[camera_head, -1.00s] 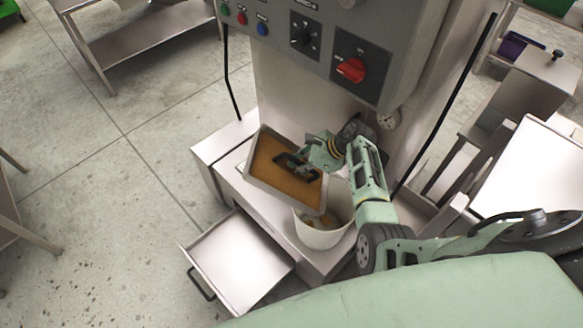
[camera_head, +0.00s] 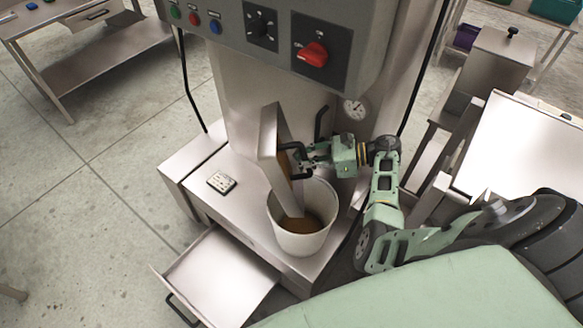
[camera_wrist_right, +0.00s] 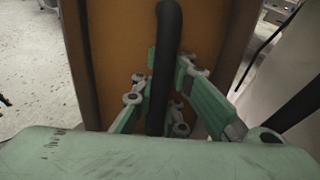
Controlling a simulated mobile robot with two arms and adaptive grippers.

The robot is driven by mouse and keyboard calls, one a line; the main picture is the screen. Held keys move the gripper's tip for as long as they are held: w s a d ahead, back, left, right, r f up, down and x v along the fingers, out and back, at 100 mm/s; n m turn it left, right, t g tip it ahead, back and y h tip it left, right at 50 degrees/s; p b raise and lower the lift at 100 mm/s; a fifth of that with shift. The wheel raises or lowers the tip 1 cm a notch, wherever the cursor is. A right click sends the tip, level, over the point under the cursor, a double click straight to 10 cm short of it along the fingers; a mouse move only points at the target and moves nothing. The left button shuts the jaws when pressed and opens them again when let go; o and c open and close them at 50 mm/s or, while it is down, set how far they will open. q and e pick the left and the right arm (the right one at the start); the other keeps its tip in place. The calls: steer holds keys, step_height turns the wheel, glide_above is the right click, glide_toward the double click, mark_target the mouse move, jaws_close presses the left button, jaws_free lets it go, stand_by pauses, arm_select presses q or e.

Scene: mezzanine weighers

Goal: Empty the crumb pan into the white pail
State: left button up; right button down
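The crumb pan (camera_head: 269,150) is a shallow metal pan, tipped steeply on edge, with its lower end over the mouth of the white pail (camera_head: 298,241). Brown crumbs (camera_head: 312,221) show inside the pail. The pan's brown inner face (camera_wrist_right: 112,60) fills the middle of the right wrist view; I cannot tell how much is still on it. My right gripper (camera_head: 304,160) is shut on the pan's black handle (camera_wrist_right: 166,60), its fingers either side of the bar in the right wrist view. My left gripper is not in view.
An open drawer (camera_head: 222,280) juts out at lower left. The control panel (camera_head: 285,35) hangs above the pan. A pale tray-topped stand (camera_head: 520,150) is at right.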

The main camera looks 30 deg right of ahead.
steer(key=shift+s+d+f+t+y+b, duration=0.1)
steer(key=shift+s+d+t+y+b, duration=0.35)
steer(key=shift+b, duration=0.55)
steer(key=shift+s+d+f+t+y+b, duration=0.15)
steer(key=shift+d+y+b, duration=0.35)
steer(key=shift+b, duration=0.55)
steer(key=shift+s+d+r+t+y+b, duration=0.1)
steer(key=shift+s+d+t+y+b, duration=0.2)
steer(key=shift+d+b, duration=0.55)
steer(key=shift+s+d+b, duration=0.15)
steer(key=shift+s+b, duration=0.1)
steer(key=shift+b, duration=0.5)
steer(key=shift+r, duration=0.2)
